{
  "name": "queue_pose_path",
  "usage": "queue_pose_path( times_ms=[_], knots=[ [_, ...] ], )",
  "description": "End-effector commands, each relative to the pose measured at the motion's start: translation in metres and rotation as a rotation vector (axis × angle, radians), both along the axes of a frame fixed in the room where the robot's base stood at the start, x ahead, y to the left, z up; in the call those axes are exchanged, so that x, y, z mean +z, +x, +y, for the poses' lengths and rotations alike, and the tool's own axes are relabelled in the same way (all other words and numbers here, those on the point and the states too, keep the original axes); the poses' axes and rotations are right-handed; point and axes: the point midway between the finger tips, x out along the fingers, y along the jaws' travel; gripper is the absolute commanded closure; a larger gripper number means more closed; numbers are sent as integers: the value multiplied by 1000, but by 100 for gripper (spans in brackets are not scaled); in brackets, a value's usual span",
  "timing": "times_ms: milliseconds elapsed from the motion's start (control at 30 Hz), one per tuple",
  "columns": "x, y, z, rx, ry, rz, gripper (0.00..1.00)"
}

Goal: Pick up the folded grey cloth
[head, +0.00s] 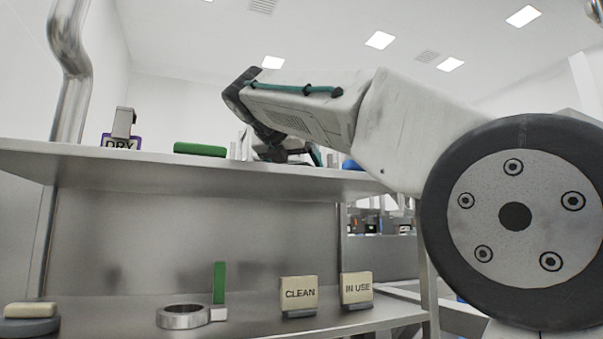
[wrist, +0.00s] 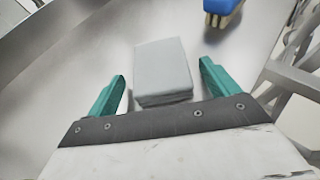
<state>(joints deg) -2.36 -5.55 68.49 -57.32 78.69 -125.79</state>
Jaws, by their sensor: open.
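The folded grey cloth (wrist: 163,68) lies on a metal shelf in the wrist view, a light grey block with layered edges on its near side. My gripper (wrist: 162,76) is open, with one teal finger to the left of the cloth and one to the right. Gaps show between the cloth and both fingers, and nothing is held. In the head view my gripper (head: 290,152) is over the upper shelf, mostly behind my own arm. I cannot make out the cloth in the head view.
The upper shelf (head: 60,158) also holds a green block (head: 200,149) and a DRY sign (head: 121,141). A blue brush-like item (wrist: 222,8) lies beyond the cloth to the right. The lower shelf carries a CLEAN sign (head: 299,293), an IN USE sign (head: 356,289) and a metal ring (head: 183,317).

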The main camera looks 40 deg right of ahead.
Motion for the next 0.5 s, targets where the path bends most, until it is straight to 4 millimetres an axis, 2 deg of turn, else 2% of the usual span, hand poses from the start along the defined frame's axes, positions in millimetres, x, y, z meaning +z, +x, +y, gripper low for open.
queue_pose_path(
  times_ms=[200, 367, 500],
  knots=[
    [0, 0, -2, -1, 0, 0, 13],
    [0, 0, -2, -2, 0, 0, 57],
    [0, 0, -2, -2, 0, 0, 64]
  ],
)
